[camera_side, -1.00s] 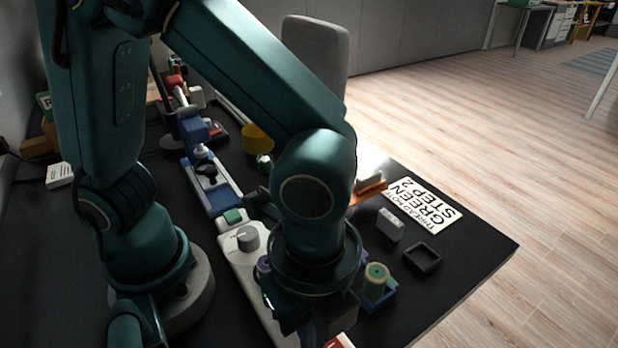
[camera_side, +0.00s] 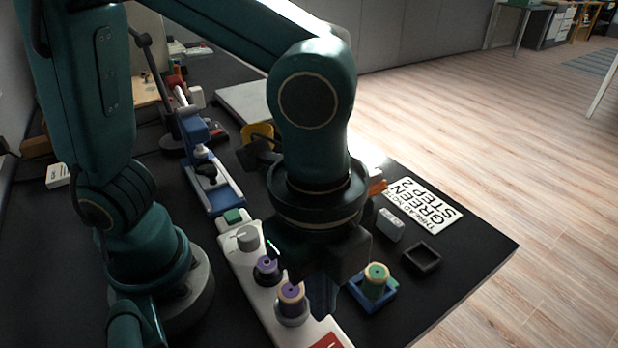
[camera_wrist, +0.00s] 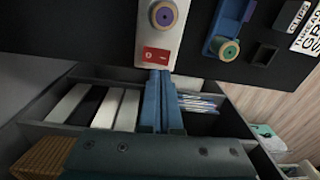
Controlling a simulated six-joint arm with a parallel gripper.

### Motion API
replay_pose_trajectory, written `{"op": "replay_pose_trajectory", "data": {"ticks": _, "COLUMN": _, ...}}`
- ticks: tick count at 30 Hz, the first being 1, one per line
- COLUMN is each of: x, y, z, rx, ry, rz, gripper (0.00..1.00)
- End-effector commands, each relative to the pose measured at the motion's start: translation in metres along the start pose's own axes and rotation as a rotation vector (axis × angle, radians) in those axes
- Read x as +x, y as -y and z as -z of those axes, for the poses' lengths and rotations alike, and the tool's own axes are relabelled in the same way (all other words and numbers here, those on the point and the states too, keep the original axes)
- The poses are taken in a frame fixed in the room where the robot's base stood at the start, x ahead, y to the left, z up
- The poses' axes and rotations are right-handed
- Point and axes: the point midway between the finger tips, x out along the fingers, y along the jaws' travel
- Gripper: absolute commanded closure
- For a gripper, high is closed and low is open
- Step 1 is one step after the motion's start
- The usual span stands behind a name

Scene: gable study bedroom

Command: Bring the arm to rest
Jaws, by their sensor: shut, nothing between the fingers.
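My gripper (camera_side: 324,298) points down above the front part of the dark desk (camera_side: 455,262), beside a white base (camera_side: 262,295). Its blue fingers are together with nothing between them; they also show in the wrist view (camera_wrist: 161,92). A purple spool (camera_side: 291,297) stands on the white base just left of my gripper. It also shows near the top of the wrist view (camera_wrist: 163,14). A green spool (camera_side: 376,278) sits in a small blue tray (camera_side: 388,293) to the right of my gripper. My gripper appears to touch nothing.
A darker purple-topped part (camera_side: 267,269) and a grey knob (camera_side: 247,238) are on the base. A blue press-like device (camera_side: 213,185) stands behind. Shelf compartments (camera_wrist: 95,105) lie beyond the desk edge.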

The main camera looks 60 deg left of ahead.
Motion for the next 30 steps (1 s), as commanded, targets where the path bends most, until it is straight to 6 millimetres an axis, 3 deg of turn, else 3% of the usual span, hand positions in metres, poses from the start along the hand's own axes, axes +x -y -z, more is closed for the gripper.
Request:
{"op": "replay_pose_trajectory", "data": {"ticks": 3, "x": -0.024, "y": 0.025, "z": -0.028, "rx": -0.169, "ry": -0.063, "rz": 0.076, "gripper": 1.00}}
{"op": "replay_pose_trajectory", "data": {"ticks": 6, "x": -0.042, "y": 0.038, "z": -0.058, "rx": -0.370, "ry": -0.112, "rz": 0.146, "gripper": 1.00}}
{"op": "replay_pose_trajectory", "data": {"ticks": 15, "x": -0.062, "y": 0.037, "z": -0.137, "rx": -1.046, "ry": -0.253, "rz": 0.347, "gripper": 1.00}}
{"op": "replay_pose_trajectory", "data": {"ticks": 21, "x": -0.052, "y": 0.025, "z": -0.155, "rx": -1.364, "ry": -0.325, "rz": 0.387, "gripper": 1.00}}
{"op": "replay_pose_trajectory", "data": {"ticks": 30, "x": -0.048, "y": 0.024, "z": -0.154, "rx": -1.460, "ry": -0.344, "rz": 0.366, "gripper": 1.00}}
